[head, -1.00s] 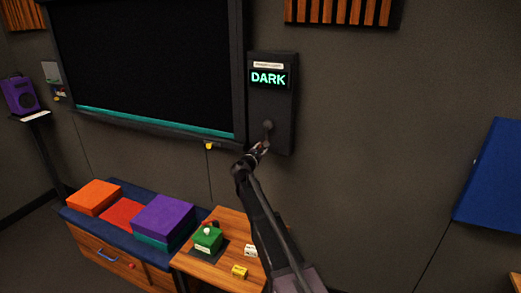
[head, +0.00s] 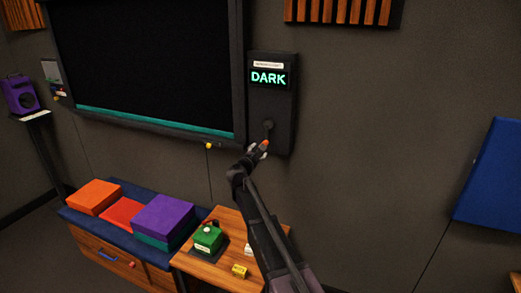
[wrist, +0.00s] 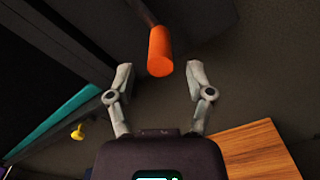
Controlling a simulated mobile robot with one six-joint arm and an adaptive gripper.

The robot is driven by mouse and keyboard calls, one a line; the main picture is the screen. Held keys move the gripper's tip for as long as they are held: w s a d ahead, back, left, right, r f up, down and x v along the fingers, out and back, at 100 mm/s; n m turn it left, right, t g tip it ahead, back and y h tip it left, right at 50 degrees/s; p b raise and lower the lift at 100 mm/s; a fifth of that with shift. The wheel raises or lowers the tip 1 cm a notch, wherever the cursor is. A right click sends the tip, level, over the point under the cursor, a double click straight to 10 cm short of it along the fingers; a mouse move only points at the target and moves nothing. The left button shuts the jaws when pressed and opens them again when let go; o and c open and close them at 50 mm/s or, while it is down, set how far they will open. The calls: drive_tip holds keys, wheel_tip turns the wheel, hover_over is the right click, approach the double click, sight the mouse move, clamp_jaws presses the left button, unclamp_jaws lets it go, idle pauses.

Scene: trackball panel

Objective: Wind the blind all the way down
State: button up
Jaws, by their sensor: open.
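The black blind (head: 150,70) hangs over most of its frame, with a teal bar (head: 150,121) along its lower edge. The dark wall panel (head: 284,115) beside it has a lit display reading DARK (head: 269,78). An orange crank handle (wrist: 160,52) on a dark arm shows in the wrist view, and its orange tip (head: 265,144) shows at the panel's lower part. My gripper (wrist: 160,82) is open, its two fingers on either side of the handle's near end. I cannot tell whether they touch it; gaps show on both sides.
A wooden table (head: 203,262) with a green box (head: 208,238) and a yellow block (head: 239,271) stands below. A bench (head: 72,218) carries orange, red and purple blocks. A yellow knob (head: 209,146) hangs under the blind. A blue panel (head: 490,175) is at right.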

drive_tip(key=v, duration=0.9)
drive_tip(key=s+d+f+m+g+p, duration=0.2)
drive_tip(key=s+d+f+m+g, duration=0.25)
drive_tip(key=s+d+m, duration=0.3)
drive_tip(key=s+d+f+m+g+p, duration=0.1)
drive_tip(key=s+d+f+m+g, duration=0.2)
drive_tip(key=s+d+m+g, duration=0.45)
drive_tip(key=s+d+f+m+g+y+p, duration=0.1)
drive_tip(key=s+m+y, duration=0.3)
drive_tip(key=s, duration=0.5)
drive_tip(key=s+d+f+m+g+y+p, duration=0.1)
drive_tip(key=s+f+m+g+y+p, duration=0.1)
drive_tip(key=s+m, duration=0.3)
drive_tip(key=s+f+g+y, duration=0.1)
drive_tip(key=s, duration=0.2)
drive_tip(key=shift+s+f+y+p, duration=0.25)
drive_tip(key=shift+s+y+p, duration=0.05)
drive_tip(key=shift+s+y, duration=0.1)
